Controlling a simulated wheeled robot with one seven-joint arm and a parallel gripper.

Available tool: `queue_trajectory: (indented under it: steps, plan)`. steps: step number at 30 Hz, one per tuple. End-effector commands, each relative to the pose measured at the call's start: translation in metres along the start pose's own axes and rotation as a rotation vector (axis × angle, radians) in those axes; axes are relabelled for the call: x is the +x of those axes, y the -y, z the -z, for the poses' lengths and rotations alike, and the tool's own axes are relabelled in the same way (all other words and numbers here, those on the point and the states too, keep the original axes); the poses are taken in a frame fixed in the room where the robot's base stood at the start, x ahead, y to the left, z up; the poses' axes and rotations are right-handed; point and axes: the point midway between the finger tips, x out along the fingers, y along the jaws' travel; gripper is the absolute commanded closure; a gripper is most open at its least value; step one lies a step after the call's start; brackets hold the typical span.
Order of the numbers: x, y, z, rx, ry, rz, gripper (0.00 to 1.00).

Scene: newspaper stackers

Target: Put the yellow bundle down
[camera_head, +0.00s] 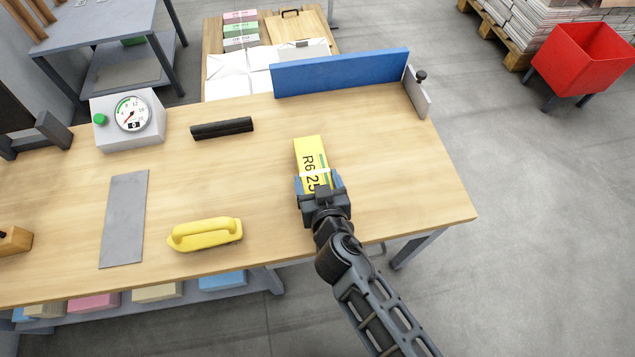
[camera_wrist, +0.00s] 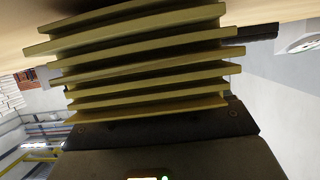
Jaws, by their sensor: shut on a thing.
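The yellow bundle (camera_head: 309,152) is marked "R6 25" and has a pale band around it. In the head view it is over the right part of the wooden table (camera_head: 390,180). My gripper (camera_head: 318,186) is shut on its near end, with blue jaw parts on either side. In the wrist view the bundle (camera_wrist: 140,60) shows as several stacked yellowish layers filling the upper middle. The table surface lies close along the top of that view. I cannot tell whether the bundle touches the table.
A blue fence (camera_head: 340,72) and a short grey end plate (camera_head: 417,92) stand at the back right. A black bar (camera_head: 222,128), a yellow-handled tool (camera_head: 205,234), a grey plate (camera_head: 125,218) and a dial box (camera_head: 130,120) are to the left. The tabletop right of the bundle is clear.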

Motion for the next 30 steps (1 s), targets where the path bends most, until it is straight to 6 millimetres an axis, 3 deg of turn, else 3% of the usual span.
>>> queue_trajectory:
  steps: [13, 14, 21, 30]
  plan:
    - [0.0024, 0.0004, -0.0034, 0.002, -0.004, 0.001, 0.82]
    - [0.0018, -0.0001, -0.0037, 0.001, -0.001, 0.0, 0.21]
    - [0.0017, -0.0001, -0.0037, 0.0, -0.001, 0.0, 0.0]
    - [0.0001, 0.0001, 0.0, 0.0, 0.0, 0.001, 0.0]
